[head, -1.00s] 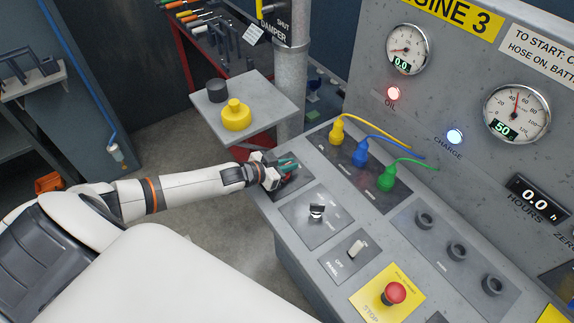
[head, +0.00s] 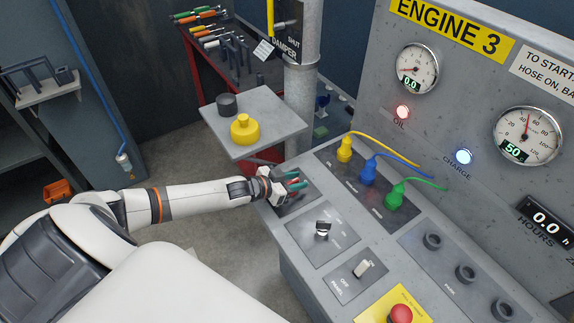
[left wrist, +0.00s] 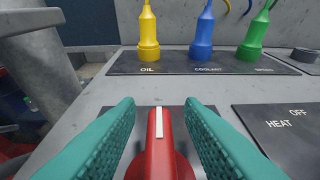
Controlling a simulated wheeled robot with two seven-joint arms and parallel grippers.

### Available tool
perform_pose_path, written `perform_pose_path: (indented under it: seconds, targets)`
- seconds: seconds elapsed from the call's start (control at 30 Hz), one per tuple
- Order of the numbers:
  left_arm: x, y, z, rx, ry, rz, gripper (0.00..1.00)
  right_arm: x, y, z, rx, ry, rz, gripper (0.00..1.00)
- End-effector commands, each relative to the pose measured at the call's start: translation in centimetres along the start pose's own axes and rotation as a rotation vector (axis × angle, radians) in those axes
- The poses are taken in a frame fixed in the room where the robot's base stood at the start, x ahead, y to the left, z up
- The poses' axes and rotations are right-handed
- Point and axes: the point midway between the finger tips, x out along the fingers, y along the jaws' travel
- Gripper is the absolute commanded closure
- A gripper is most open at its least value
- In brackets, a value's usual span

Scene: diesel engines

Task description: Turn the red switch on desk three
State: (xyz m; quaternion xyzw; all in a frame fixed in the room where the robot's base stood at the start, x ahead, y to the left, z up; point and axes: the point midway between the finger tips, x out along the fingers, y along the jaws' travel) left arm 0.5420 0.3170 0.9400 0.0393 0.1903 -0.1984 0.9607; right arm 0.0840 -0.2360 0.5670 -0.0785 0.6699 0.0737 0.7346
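The red switch (left wrist: 161,148) is a red knob with a white line on its upright grip, on a dark plate at the left end of the Engine 3 desk. In the left wrist view it stands between the two teal fingers. My left gripper (head: 292,184) is open around it, with a gap on each side, so it looks apart from the fingers. In the head view the fingers mostly hide the switch. My right gripper is not in view.
Yellow (head: 344,150), blue (head: 368,173) and green (head: 394,199) plugs with cables stand behind the switch. A black heat switch (head: 322,229), a white toggle (head: 364,267) and a red stop button (head: 400,314) lie nearer. A small grey table (head: 275,119) stands left of the desk.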

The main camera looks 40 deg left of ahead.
Motion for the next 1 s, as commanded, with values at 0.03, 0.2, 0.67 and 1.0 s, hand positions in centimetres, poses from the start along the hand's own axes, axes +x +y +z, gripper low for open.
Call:
perform_pose_path:
  seconds: [0.03, 0.2, 0.67, 1.0]
  targets:
    - [-0.4, 0.1, -0.2, 0.0, 0.003, 0.001, 0.65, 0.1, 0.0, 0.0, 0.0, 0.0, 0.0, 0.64]
    - [-3.0, 0.0, -0.3, 0.001, 0.005, -0.001, 0.65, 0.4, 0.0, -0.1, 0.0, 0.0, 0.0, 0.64]
    - [-10.2, 0.0, -0.1, 0.0, 0.003, -0.001, 0.65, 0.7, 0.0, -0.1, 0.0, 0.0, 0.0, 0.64]
    - [-11.6, 0.0, 0.1, 0.001, 0.0, -0.001, 0.65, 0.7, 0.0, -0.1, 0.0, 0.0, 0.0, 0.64]
